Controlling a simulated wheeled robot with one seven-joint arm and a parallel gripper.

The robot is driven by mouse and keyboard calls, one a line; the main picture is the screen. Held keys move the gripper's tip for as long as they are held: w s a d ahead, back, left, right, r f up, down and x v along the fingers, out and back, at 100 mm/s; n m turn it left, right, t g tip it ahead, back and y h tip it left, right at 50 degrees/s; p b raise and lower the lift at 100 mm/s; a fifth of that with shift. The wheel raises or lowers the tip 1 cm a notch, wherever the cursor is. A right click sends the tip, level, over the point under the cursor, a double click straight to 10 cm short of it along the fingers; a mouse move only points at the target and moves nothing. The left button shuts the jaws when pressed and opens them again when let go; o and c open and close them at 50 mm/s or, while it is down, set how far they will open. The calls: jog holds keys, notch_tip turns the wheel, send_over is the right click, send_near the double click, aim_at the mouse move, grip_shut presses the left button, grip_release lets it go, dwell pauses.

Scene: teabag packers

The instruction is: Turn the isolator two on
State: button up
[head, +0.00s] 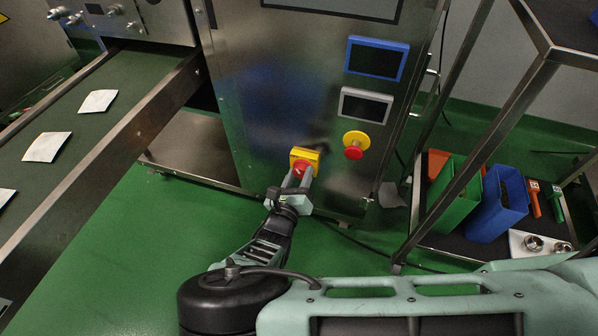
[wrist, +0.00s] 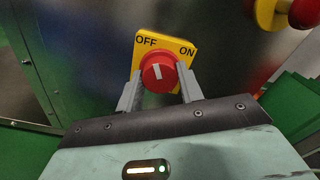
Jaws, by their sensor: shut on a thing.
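The isolator is a red rotary knob (wrist: 158,73) on a square yellow plate (wrist: 181,66), set low on the steel cabinet front. In the wrist view the plate reads OFF at upper left and ON at upper right. The white mark on the knob points roughly up, near the OFF side. The knob also shows in the head view (head: 300,167). My gripper (head: 298,177) is at the knob, with one finger on each side of it, shut on it. In the wrist view the fingers (wrist: 159,80) flank the knob. No number label is readable.
A red emergency button on a yellow base (head: 355,146) sits up and right of the knob. Two small screens (head: 375,60) are above it. A conveyor (head: 85,125) with white packets runs at the left. A rack with green and blue bins (head: 497,204) stands at the right.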

jog(key=m+p, duration=0.2)
jog(key=m, duration=0.1)
jog(key=shift+m, duration=0.4)
jog(key=m+p, duration=0.1)
jog(key=m, duration=0.2)
jog(key=shift+m+p, duration=0.3)
jog(key=m+p, duration=0.1)
jog(key=m, duration=0.2)
jog(key=shift+m, duration=0.3)
jog(key=shift+f+m+p, duration=0.1)
jog(key=shift+m+p, duration=0.55)
jog(key=shift+m, duration=1.25)
jog(key=o, duration=1)
jog(key=shift+s, duration=0.15)
